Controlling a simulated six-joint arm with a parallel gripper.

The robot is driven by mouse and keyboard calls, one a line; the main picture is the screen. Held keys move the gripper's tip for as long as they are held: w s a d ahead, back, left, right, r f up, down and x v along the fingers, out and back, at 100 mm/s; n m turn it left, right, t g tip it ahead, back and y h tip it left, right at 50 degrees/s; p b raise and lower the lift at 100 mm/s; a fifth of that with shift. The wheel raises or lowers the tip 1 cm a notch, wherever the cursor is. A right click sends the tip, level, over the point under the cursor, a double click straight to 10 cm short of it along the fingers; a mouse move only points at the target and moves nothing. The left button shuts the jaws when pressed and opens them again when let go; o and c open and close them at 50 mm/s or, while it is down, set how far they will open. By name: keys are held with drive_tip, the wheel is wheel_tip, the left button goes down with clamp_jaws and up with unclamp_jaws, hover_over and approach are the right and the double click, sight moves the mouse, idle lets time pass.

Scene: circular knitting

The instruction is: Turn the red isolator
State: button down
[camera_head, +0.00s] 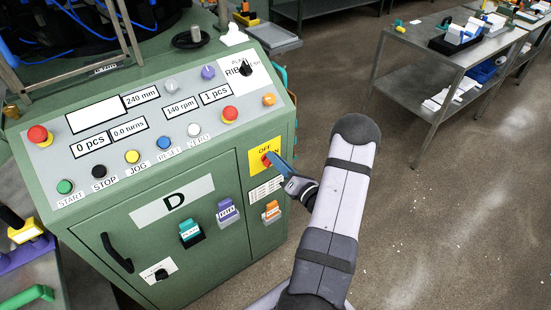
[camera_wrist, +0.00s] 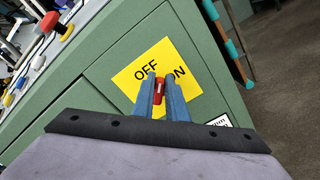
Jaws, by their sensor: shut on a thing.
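The red isolator (camera_head: 266,160) is a small red handle on a yellow plate (camera_head: 275,146) on the right front of the green machine. In the wrist view the red handle (camera_wrist: 159,95) sits between the two blue fingers of my gripper (camera_wrist: 160,82). The yellow plate (camera_wrist: 130,77) reads OFF at upper left and ON at right. My gripper (camera_head: 271,160) reaches in from the right in the head view, shut on the red handle. The handle appears slightly tilted from upright in the wrist view. The fingers hide part of the plate and the handle's base.
The sloped control panel (camera_head: 60,131) with buttons, knobs and labels is above and left of the isolator. Coloured tagged holders (camera_head: 228,212) are on the front below. A steel table (camera_head: 440,62) stands at upper right. The floor (camera_head: 450,220) on the right is clear.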

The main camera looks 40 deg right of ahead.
drive_tip(key=shift+d+f+m+p, duration=0.1)
drive_tip(key=shift+f+m+p, duration=0.15)
drive_tip(key=shift+m, duration=1.3)
drive_tip(key=shift+d+f+m+p, duration=0.15)
drive_tip(key=shift+f+m+p, duration=0.1)
drive_tip(key=shift+m, duration=1.25)
drive_tip(key=shift+d+f+m+p, duration=0.15)
drive_tip(key=shift+m+p, duration=0.1)
drive_tip(key=shift+m, duration=1.3)
drive_tip(key=c, duration=1.8)
unclamp_jaws()
drive_tip(key=shift+o, duration=0.2)
drive_tip(key=s+b, duration=0.1)
drive_tip(key=s, duration=0.6)
drive_tip(key=shift+s, duration=0.15)
